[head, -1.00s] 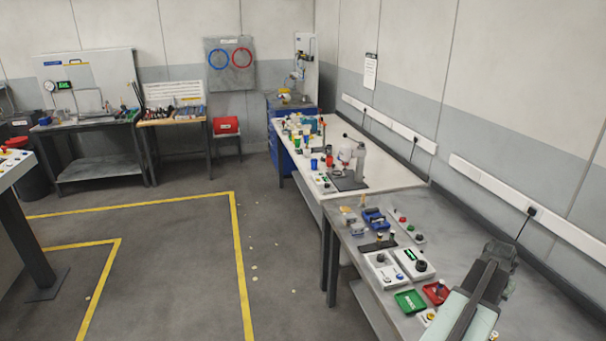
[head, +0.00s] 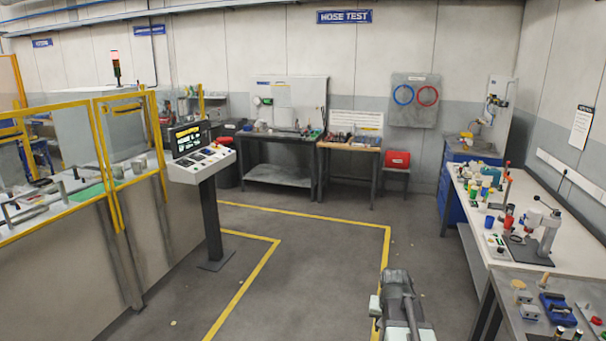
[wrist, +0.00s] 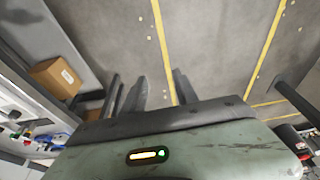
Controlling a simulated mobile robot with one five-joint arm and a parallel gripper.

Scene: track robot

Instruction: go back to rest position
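My gripper (wrist: 160,80) shows in the wrist view with its two dark fingers apart. Only floor and a yellow line show between them, so it is open and empty. In the head view my arm stands at the bottom, right of centre, over the grey floor and left of the workbench (head: 545,284). The fingers cannot be made out in that view.
A white-topped bench (head: 560,222) with bottles, cups and a press runs along the right. A control console (head: 202,168) and yellow-framed guarding (head: 108,150) stand at left. A cardboard box (wrist: 55,77) shows in the wrist view. The middle floor is open, with yellow lines.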

